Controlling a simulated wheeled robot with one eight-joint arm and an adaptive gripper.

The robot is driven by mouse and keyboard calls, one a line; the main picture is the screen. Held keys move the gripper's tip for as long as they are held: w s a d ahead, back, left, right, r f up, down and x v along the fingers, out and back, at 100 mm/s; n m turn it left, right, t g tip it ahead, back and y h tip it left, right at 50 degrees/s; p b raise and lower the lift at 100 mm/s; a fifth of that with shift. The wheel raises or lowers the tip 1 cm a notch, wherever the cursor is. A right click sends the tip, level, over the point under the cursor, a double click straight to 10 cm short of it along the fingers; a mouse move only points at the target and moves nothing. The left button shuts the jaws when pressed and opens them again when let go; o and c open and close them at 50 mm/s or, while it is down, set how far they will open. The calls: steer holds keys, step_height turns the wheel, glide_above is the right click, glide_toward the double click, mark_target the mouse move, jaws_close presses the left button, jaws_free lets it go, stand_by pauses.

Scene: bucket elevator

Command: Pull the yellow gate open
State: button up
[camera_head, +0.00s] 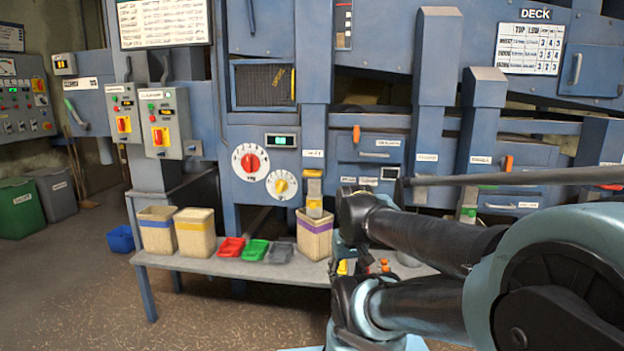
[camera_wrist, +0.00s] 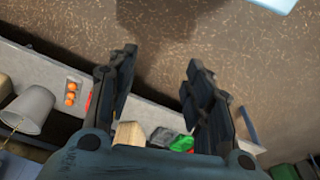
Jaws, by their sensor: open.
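The yellow gate (camera_head: 314,188) is a small yellow piece on a narrow spout at the middle of the blue machine. It stands just above a tan bin with a purple band (camera_head: 314,234). My gripper (camera_wrist: 160,85) is open in the wrist view, with its two dark fingers apart and nothing held between them. It points down over the bench and floor, and I cannot make out the gate there. In the head view my arm reaches in from the right, and my fingers are not clearly visible.
A bench (camera_head: 230,266) below the machine bears two more bins (camera_head: 158,230), red (camera_head: 231,247), green (camera_head: 254,250) and dark (camera_head: 280,252) trays. Red (camera_head: 250,162) and yellow (camera_head: 281,185) dials are left of the gate. A pale bucket (camera_wrist: 30,108) shows in the wrist view.

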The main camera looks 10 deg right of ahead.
steer(key=shift+s, duration=0.1)
steer(key=shift+c, duration=1.4)
steer(key=w+d+r+n+t+h, duration=0.1)
steer(key=w+d+r+h, duration=0.15)
steer(key=w, duration=0.35)
steer(key=w+d+r+n+h, duration=0.1)
steer(key=w+d+r+h, duration=0.15)
steer(key=w, duration=0.35)
steer(key=n+t+h, duration=0.7)
steer(key=t, duration=0.5)
glide_toward(311, 175)
steer(key=x, duration=1.1)
steer(key=shift+w+a+f, duration=0.1)
steer(key=shift+a+f, duration=0.05)
steer(key=shift+a, duration=0.05)
